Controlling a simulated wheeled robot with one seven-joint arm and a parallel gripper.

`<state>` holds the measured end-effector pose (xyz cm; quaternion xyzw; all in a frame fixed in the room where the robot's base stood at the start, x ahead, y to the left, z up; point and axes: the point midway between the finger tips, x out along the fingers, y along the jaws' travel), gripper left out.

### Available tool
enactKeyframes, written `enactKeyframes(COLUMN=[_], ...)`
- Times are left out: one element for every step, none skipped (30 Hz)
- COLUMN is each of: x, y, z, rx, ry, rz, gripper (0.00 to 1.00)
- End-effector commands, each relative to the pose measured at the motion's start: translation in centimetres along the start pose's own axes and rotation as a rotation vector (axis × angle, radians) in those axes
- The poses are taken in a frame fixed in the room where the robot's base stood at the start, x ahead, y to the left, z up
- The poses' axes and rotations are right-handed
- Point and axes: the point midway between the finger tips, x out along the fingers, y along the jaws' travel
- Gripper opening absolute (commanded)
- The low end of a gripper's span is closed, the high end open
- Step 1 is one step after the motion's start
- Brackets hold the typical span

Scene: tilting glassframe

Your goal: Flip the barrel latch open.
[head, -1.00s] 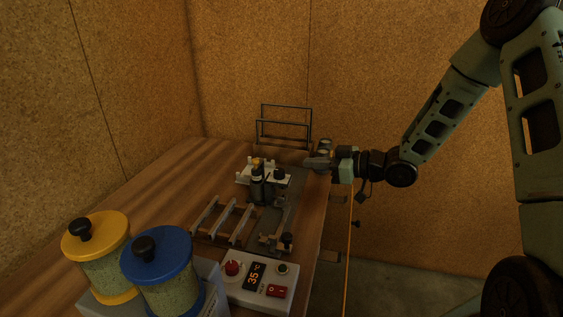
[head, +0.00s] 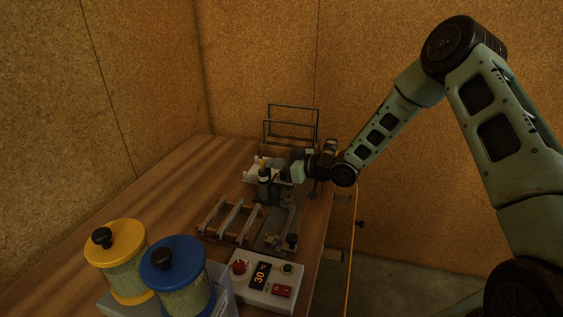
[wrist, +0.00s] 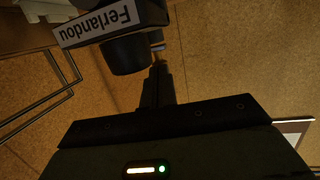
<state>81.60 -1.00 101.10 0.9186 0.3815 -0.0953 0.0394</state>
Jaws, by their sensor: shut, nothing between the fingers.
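A dark upright barrel-shaped unit with an orange top (head: 263,185) stands on the machine on the table. My gripper (head: 287,176) is just right of the dark unit. Its fingers (wrist: 158,68) are shut with nothing between them, and their tips look very close to the pin. Contact is unclear.
A wire frame (head: 291,108) stands at the back. A slotted metal rack (head: 228,219) and a control box (head: 262,283) reading 30 are in front. Yellow-lidded (head: 115,242) and blue-lidded (head: 170,257) jars stand at front left. The left tabletop is clear.

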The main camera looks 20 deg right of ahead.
Motion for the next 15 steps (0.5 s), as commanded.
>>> enactKeyframes(x=[0.03,0.03,0.02,0.02,0.02,0.01,0.01,0.01,0.02,0.04,0.05,0.09,0.12,0.16,0.21], y=[0.0,0.0,0.0,0.0,0.0,0.0,0.0,-0.01,-0.02,-0.04,-0.07,-0.09,-0.12,-0.18,-0.24], z=[0.01,0.01,0.01,0.01,0.01,0.0,0.01,0.01,0.02,0.03,0.05,0.07,0.09,0.09,0.09], rx=[0.0,0.0,0.0,0.0,0.0,0.0,0.0,0.0,0.0,0.001,0.001,0.003,0.004,0.004,0.006], ry=[0.0,0.0,0.0,0.0,0.0,0.0,0.0,0.0,0.001,0.001,0.001,0.001,0.001,0.001,0.001], rz=[0.0,0.0,0.0,0.0,0.0,0.0,0.0,0.0,0.001,0.003,0.006,0.011,0.016,0.022,0.032], gripper=[0.0,0.0,0.0,0.0,0.0,0.0,0.0,0.0,0.0,0.0,0.0,0.0,0.0,0.0,0.0])
